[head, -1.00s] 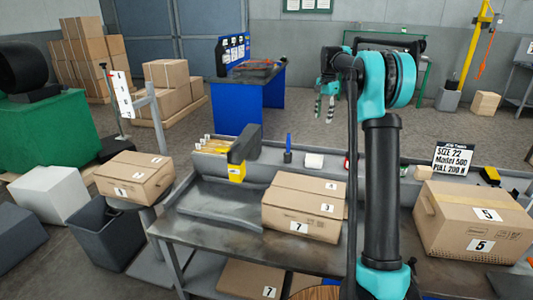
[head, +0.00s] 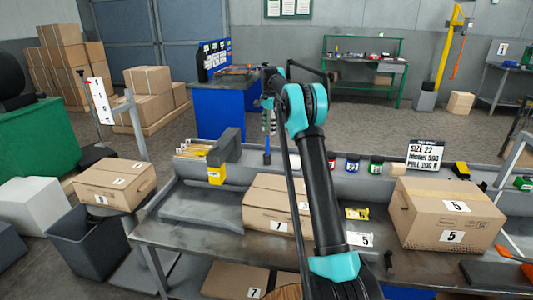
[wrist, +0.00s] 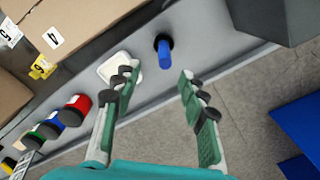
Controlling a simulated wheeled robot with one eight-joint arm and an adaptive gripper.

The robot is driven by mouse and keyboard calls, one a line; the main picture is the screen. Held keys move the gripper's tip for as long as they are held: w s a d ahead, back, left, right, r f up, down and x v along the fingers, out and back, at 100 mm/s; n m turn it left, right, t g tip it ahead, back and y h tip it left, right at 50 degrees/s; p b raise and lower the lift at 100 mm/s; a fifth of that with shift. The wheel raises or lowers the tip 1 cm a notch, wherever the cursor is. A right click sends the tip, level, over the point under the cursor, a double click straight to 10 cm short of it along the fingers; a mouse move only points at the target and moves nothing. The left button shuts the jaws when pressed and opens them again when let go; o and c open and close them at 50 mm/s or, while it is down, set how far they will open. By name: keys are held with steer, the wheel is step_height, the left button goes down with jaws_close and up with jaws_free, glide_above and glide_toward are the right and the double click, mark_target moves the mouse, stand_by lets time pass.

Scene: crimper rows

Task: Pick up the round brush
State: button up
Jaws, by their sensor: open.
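The likely round brush shows a blue upright handle over a dark base, and stands on the grey ledge behind the bench; it appears in the head view (head: 267,146) and at the top middle of the wrist view (wrist: 164,54). My gripper (wrist: 159,72) is open and empty, its two fingers apart, with the brush showing just beyond the gap between the fingertips. In the head view my gripper (head: 269,118) hangs above the ledge and covers part of the brush's upper end. I cannot tell the exact gap between them.
A white square container (wrist: 120,67) stands on the ledge close to the left finger. Red, blue and green-labelled jars (wrist: 73,108) stand further along. Cardboard boxes (head: 272,207) sit on the bench.

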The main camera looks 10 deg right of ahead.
glide_above(267, 154)
steer(key=d, duration=0.1)
steer(key=f, duration=0.4)
steer(key=shift+w+f, duration=0.2)
steer(key=shift+w, duration=0.15)
steer(key=shift+w+a+f, duration=0.1)
steer(key=shift+a+f, duration=0.1)
steer(key=shift+f, duration=1.15)
steer(key=shift+a+f, duration=0.15)
steer(key=shift+f, duration=1.15)
jaws_close()
